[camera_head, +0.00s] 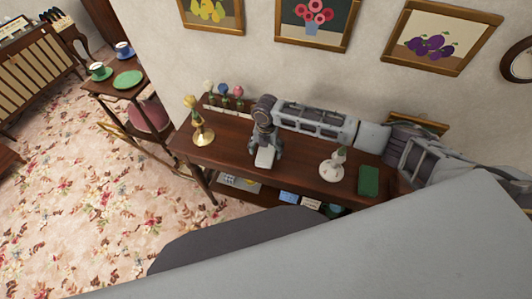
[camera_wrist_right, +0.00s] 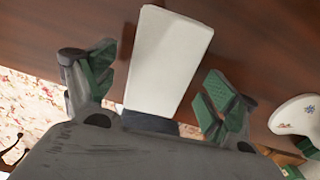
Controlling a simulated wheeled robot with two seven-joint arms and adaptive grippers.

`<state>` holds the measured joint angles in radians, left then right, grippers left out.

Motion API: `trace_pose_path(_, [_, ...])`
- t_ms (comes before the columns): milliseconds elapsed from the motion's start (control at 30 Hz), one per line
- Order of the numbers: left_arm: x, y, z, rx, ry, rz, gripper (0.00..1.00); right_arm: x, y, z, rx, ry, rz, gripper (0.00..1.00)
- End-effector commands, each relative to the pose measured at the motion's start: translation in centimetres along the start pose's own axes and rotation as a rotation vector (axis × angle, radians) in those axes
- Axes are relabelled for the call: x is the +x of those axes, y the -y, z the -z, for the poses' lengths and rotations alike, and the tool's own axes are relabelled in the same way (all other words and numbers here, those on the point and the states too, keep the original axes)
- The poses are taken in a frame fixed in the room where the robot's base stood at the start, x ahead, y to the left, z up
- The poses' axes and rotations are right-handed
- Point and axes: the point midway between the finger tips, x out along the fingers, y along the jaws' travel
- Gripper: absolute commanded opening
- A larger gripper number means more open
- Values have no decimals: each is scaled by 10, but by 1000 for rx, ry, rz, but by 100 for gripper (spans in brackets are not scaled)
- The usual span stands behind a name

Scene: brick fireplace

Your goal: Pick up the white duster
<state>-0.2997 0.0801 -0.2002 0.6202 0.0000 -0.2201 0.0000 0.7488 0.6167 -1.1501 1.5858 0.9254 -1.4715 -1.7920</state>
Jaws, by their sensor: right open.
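The white duster (camera_head: 264,157), a pale oblong block, lies on the dark wooden table (camera_head: 228,152) below my right gripper (camera_head: 266,148). In the right wrist view, the duster (camera_wrist_right: 168,58) extends between the two green-padded fingers of my right gripper (camera_wrist_right: 157,92), with gaps on both sides. A dark part shows at its near end. The right gripper is open and close to the duster; I cannot tell how far the fingertips are above the table. My left gripper is not in view.
A lower shelf (camera_head: 262,197) holds items. A side table (camera_head: 110,90) stands left.

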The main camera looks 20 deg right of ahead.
Motion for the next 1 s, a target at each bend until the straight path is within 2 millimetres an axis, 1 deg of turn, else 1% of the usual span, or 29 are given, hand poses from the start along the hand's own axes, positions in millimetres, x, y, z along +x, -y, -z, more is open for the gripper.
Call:
trace_pose_path(100, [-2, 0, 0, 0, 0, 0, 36, 11, 0, 0, 0, 0, 1, 86])
trace_pose_path(200, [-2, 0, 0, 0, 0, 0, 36, 15, 0, 0, 0, 1, 0, 86])
trace_pose_path(667, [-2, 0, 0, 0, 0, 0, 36, 16, 0, 0, 0, 1, 0, 86])
trace_pose_path(767, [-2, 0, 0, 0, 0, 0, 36, 16, 0, 0, 0, 1, 0, 74])
trace_pose_path(1000, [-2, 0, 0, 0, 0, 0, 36, 16, 0, 0, 0, 1, 0, 43])
